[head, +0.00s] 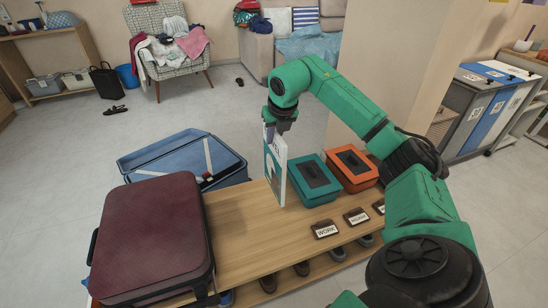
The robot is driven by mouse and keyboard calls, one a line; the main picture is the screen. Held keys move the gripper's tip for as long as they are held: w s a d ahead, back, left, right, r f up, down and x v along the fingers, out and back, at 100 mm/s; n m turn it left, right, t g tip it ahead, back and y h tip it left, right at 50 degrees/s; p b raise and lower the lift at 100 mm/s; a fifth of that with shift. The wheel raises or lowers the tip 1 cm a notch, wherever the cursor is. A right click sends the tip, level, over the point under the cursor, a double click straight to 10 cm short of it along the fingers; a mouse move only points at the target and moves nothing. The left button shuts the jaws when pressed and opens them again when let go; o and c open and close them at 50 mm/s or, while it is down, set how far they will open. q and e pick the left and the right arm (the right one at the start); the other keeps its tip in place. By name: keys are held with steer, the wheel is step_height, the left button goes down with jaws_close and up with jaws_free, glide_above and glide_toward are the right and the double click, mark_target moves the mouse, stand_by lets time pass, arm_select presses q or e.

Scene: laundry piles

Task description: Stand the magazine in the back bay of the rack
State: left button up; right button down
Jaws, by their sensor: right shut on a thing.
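My right gripper (278,128) reaches down over the wooden bench and is shut on a thin, flat, white and teal thing that looks like the magazine (276,172). The magazine hangs upright below the fingers, with its lower edge close to the bench top, left of a teal box. I cannot tell whether it touches the bench. I cannot make out a rack with bays in this view. My left gripper is not in view.
The teal box (300,192) and an orange box (364,182) stand on the bench (262,235), behind small label plates (326,229). A dark red suitcase (150,235) fills the bench's left. An open blue suitcase (170,162) lies behind. The bench's middle is clear.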

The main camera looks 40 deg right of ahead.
step_height(320, 180, up, 7)
steer(key=shift+r+p, duration=0.1)
steer(key=shift+p, duration=0.4)
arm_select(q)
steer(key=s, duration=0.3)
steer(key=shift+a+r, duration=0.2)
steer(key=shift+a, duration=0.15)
